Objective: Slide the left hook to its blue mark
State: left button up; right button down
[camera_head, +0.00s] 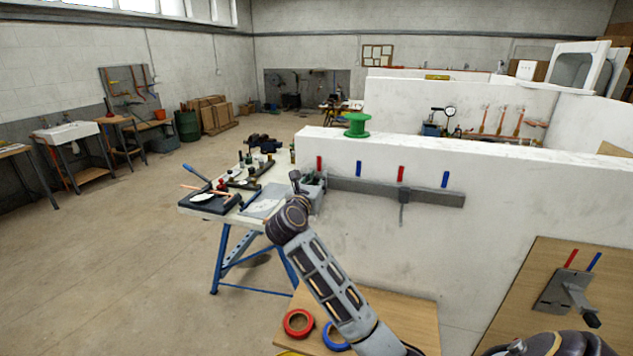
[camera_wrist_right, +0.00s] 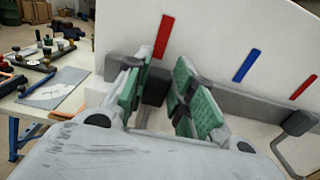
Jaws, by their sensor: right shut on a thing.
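A grey rail (camera_head: 430,196) runs along the white half-wall, under alternating red and blue marks. My right gripper (camera_wrist_right: 160,88) is at the rail's left end, below the left red mark (camera_wrist_right: 164,37). Its green-padded fingers are shut on the left hook (camera_wrist_right: 154,87), a dark piece mostly hidden between them. The left hook's blue mark (camera_head: 358,168) is to the right of the gripper; it also shows in the wrist view (camera_wrist_right: 247,66). The right hook (camera_head: 403,212) hangs from the rail below the second red mark (camera_head: 401,173). My left gripper is out of view.
A workbench (camera_head: 190,208) with tools stands left of the wall. A green spool (camera_head: 356,124) sits on the wall's top. Red tape (camera_head: 298,323) and blue tape (camera_head: 335,337) lie on a wooden board below. A panel with a lever (camera_head: 570,297) is at right.

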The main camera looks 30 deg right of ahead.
jog(key=s+d, duration=0.2)
jog(key=s, duration=0.1)
jog(key=s+d, duration=0.2)
jog(key=d, duration=0.1)
jog(key=s+d, duration=0.2)
jog(key=s, duration=0.1)
jog(key=shift+s+d+f, duration=0.1)
jog(key=shift+s+d, duration=0.1)
jog(key=shift+s, duration=0.15)
jog(key=c, duration=1.2)
grip_release()
jog(key=v, duration=1.2)
